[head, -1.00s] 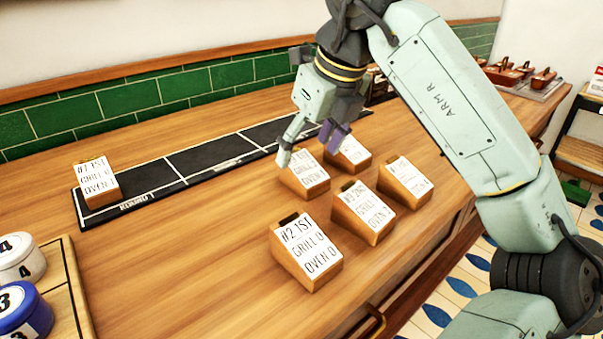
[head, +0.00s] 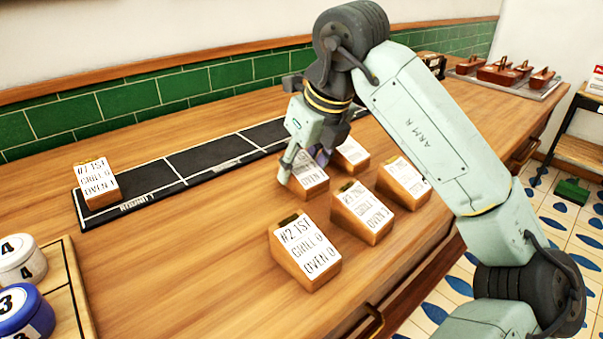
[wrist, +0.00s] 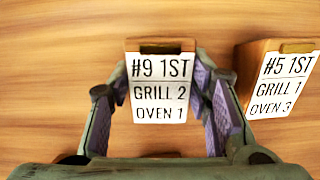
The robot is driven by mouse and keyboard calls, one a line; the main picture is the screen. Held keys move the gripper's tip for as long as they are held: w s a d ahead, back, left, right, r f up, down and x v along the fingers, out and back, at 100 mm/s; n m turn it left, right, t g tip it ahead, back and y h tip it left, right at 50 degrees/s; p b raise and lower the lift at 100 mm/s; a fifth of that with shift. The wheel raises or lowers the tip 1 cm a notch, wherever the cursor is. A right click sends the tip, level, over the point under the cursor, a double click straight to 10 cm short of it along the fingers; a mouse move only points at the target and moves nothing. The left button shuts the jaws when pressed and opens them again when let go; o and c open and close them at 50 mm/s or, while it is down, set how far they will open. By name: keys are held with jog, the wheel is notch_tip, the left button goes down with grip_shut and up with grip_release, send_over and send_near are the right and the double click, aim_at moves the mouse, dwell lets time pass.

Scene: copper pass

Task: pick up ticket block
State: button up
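Several wooden ticket blocks with white printed faces stand on the counter. The one marked #9 1ST, GRILL 2, OVEN 1 (wrist: 159,92) is centred in the wrist view, between my gripper's purple-padded fingers (wrist: 160,105). The fingers stand on either side of it, spread about as wide as the block; no firm squeeze shows. In the head view my gripper (head: 305,167) is low over this block (head: 308,181), partly hiding it. A block marked #5 1ST, GRILL 1, OVEN 3 (wrist: 281,85) stands to its right in the wrist view.
Other blocks stand close by: #2 1ST (head: 305,250) in front, one (head: 362,212) beside it, one (head: 404,183) to the right and one (head: 351,154) behind. A black sectioned strip (head: 195,163) runs behind, with a block (head: 97,184) at its left end.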

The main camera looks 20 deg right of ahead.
jog(key=c, duration=0.6)
